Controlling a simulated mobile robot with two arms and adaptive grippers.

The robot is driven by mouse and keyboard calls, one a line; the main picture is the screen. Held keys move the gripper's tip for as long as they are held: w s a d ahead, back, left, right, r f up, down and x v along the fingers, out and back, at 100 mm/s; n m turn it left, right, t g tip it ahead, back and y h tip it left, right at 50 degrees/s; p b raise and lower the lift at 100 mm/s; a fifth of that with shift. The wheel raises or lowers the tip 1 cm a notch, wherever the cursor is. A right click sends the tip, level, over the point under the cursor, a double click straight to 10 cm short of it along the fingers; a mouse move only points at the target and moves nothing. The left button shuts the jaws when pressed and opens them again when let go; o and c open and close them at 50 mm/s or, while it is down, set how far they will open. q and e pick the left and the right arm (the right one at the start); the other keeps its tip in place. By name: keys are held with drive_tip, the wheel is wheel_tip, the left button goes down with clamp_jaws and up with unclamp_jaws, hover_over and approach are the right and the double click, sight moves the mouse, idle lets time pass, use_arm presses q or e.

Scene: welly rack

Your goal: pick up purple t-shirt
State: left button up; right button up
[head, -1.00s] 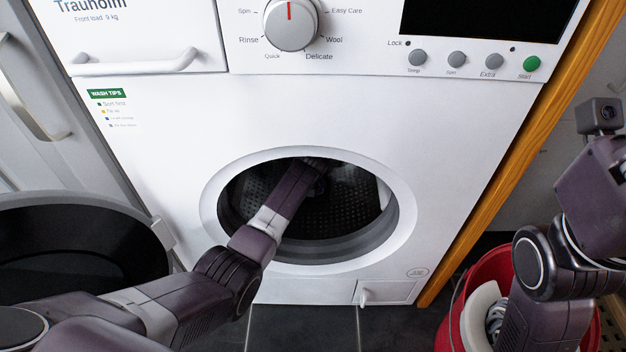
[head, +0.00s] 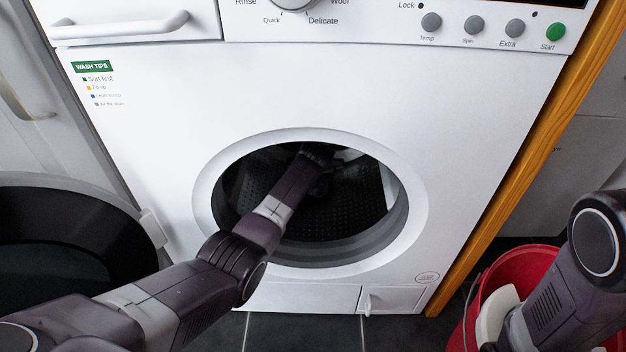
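No purple t-shirt can be made out in the head view. My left arm reaches through the round opening of the white washing machine (head: 150,190) into its dark drum (head: 345,205). My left gripper (head: 322,160) is deep inside the drum, dark against the dark back. Its fingers are too hidden to tell whether they are open, shut or holding anything. My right arm is at the right edge, over the red bucket. My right gripper is out of the picture.
The machine's round door (head: 70,250) stands open at the left. A red bucket (head: 530,270) with something white in it (head: 497,315) stands on the dark tiled floor (head: 300,330) at the right. A wooden post (head: 520,165) runs along the machine's right side.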

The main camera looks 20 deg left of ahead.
use_arm(q)
drive_tip(key=shift+c, duration=0.2)
drive_tip(key=c, duration=1.3)
drive_tip(key=shift+r, duration=0.2)
